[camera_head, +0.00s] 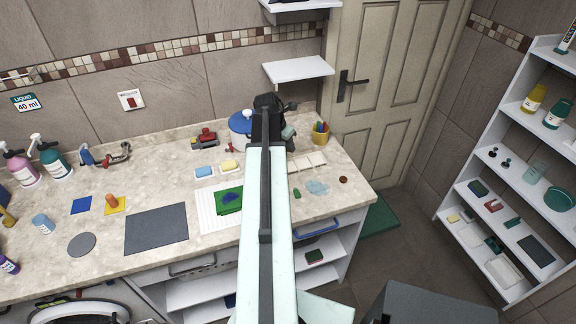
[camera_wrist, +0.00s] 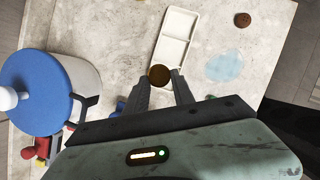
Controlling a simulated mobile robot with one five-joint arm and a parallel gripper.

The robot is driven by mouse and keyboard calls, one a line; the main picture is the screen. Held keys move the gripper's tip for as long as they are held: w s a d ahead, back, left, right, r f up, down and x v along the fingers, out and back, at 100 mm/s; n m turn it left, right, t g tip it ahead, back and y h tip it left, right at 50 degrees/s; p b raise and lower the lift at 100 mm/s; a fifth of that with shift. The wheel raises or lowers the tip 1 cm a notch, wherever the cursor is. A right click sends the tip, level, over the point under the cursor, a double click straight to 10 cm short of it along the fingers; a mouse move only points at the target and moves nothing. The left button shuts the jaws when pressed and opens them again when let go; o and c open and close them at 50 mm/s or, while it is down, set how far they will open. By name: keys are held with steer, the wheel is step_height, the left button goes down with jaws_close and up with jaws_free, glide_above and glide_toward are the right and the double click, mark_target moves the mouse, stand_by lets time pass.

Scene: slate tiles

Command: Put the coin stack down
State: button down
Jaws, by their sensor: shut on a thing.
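My gripper (camera_wrist: 162,77) is shut on the coin stack (camera_wrist: 159,75), a dark brown round thing seen from above between the fingertips in the wrist view. The stack overlaps the near end of a white divided tray (camera_wrist: 178,24) in that view; I cannot tell its height over the tray or counter. In the head view my arm hides the gripper's fingers and the stack. The tray (camera_head: 307,162) lies there on the counter, just right of my arm.
A pot with a blue lid (camera_wrist: 36,92) stands close left of my gripper. A light blue patch (camera_wrist: 225,66) and a brown round piece (camera_wrist: 242,19) lie right of the tray. A pencil cup (camera_head: 320,133) stands behind the tray.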

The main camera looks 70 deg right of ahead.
mark_target(289, 168)
step_height(289, 168, down, 10)
steer(key=b, duration=0.9)
steer(key=shift+f+b, duration=0.25)
steer(key=shift+b, duration=0.15)
steer(key=shift+r, duration=0.25)
steer(key=shift+f, duration=0.15)
steer(key=c, duration=1.5)
jaws_free()
steer(key=shift+f, duration=0.1)
steer(key=shift+o, duration=0.8)
steer(key=shift+r+p, duration=0.3)
steer(key=shift+r, duration=0.05)
steer(key=p+v, duration=1.1)
steer(key=v, duration=0.1)
